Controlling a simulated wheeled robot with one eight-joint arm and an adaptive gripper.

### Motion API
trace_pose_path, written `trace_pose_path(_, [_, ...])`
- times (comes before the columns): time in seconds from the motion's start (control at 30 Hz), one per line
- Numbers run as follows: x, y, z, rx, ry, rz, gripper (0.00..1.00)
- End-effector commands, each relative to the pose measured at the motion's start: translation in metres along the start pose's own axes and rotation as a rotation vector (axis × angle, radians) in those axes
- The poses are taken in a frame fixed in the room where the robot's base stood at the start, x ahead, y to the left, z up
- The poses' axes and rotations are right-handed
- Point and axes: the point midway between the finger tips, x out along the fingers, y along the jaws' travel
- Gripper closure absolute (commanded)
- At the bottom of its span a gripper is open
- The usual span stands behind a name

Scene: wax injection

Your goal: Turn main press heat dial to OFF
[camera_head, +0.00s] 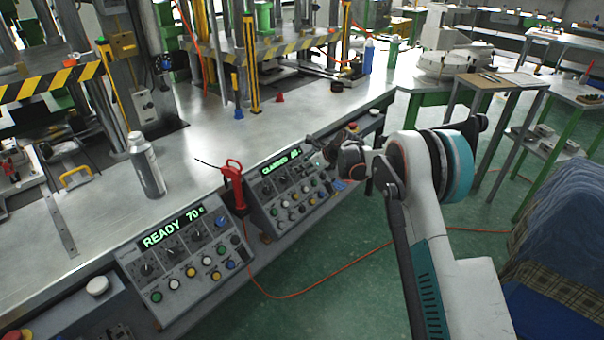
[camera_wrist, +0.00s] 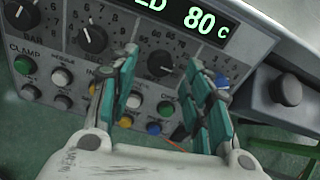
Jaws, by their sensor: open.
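A control panel (camera_head: 290,195) with a green display ending in 80 C (camera_wrist: 207,25) stands in front of my gripper. In the wrist view, a black dial (camera_wrist: 160,64) with a numbered scale lies between the fingertips, below the display; its name is not legible. Another black dial (camera_wrist: 92,40) sits to its left. My gripper (camera_wrist: 162,60) is open and empty, its fingers on either side of the first dial; I cannot tell if they touch it. In the head view, my gripper (camera_head: 335,150) hangs over that panel's right end and hides part of it.
A second panel (camera_head: 185,255), reading READY 70, stands to the left with similar dials and buttons. A red-handled tool (camera_head: 233,185) stands between the panels. A spray can (camera_head: 146,165) stands on the bench. A black knob (camera_wrist: 287,90) sits right of the panel.

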Motion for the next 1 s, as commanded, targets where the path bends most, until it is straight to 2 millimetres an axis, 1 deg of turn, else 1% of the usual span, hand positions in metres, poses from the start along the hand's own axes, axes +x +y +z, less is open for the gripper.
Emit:
trace_pose_path(0.03, [0.009,0.000,-0.002,-0.001,0.000,0.000,0.55])
trace_pose_path(0.2, [0.024,0.000,0.000,0.000,0.000,0.000,0.55])
trace_pose_path(0.33, [0.027,0.000,0.000,0.000,0.000,0.000,0.55])
trace_pose_path(0.57, [0.027,0.000,0.001,0.000,0.000,0.000,0.55])
trace_pose_path(0.67, [0.027,0.000,0.001,0.000,0.000,0.000,0.75])
trace_pose_path(0.7, [0.027,0.000,0.000,0.000,0.000,0.000,0.84])
trace_pose_path(0.77, [0.027,0.000,0.000,0.000,0.000,0.000,0.98])
trace_pose_path(1.0, [0.027,0.000,0.000,-0.005,0.000,-0.001,0.99])
